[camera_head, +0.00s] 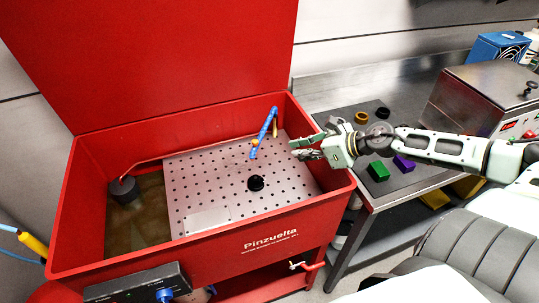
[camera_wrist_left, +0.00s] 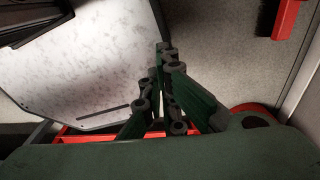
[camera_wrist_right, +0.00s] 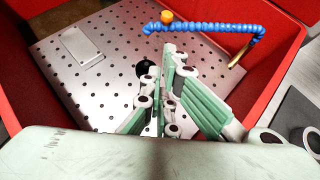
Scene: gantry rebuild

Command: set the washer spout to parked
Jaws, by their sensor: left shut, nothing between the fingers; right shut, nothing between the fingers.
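My left gripper shows only in the left wrist view (camera_wrist_left: 165,48), shut and empty, away from the spout.
The red lid (camera_head: 150,60) stands open behind. A bench (camera_head: 400,185) with colored blocks and a metal box (camera_head: 480,95) is at the right.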

